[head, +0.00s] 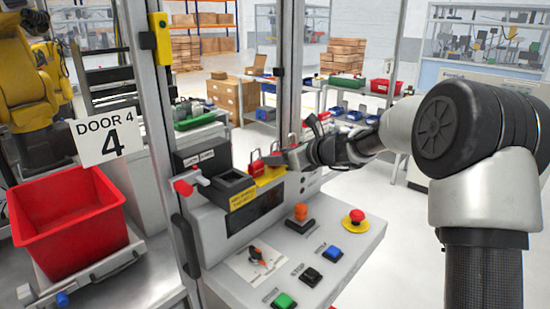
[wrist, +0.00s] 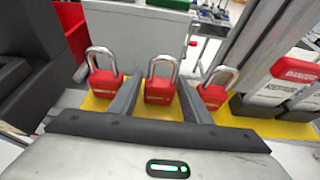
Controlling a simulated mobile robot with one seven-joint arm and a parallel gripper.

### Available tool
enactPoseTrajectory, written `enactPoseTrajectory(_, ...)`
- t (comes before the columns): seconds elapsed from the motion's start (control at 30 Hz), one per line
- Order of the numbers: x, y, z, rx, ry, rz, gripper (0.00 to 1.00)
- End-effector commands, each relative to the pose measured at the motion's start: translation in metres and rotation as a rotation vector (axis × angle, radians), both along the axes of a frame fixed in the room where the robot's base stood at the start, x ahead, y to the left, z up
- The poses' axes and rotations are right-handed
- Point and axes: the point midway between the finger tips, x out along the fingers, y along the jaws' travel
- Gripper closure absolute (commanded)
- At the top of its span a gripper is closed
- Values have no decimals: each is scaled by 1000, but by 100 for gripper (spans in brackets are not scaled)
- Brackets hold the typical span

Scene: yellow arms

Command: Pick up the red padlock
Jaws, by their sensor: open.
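Three red padlocks with silver shackles stand upright in a row on a yellow base in the wrist view: a left one (wrist: 103,84), a middle one (wrist: 159,91) and a right one (wrist: 213,92). My gripper (wrist: 160,84) is open, with its two grey fingers on either side of the middle padlock; I cannot tell whether they touch it. In the head view my gripper (head: 284,158) reaches in from the right at the yellow base. One padlock (head: 256,167) shows to its left there; the others are mostly hidden.
The control console has an orange switch (head: 300,212), a red emergency button (head: 354,219) and several push buttons. A black box (head: 231,183) stands left of the padlocks. A metal door post (head: 160,130) and a red bin (head: 68,220) are farther left.

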Motion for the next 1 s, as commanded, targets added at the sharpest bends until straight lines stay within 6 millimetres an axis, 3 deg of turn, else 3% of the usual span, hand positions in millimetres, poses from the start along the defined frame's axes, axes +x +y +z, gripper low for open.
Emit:
enactPoseTrajectory(0.17, 0, 0, 0, 0, 0, -1, 56)
enactPoseTrajectory(0.37, 0, 0, 0, -1, -1, 0, 88)
enactPoseTrajectory(0.63, 0, 0, 3, -1, -2, 0, 90)
enactPoseTrajectory(0.77, 0, 0, 20, -1, -6, 1, 90)
enactPoseTrajectory(1.0, 0, 0, 69, -1, -5, 1, 90)
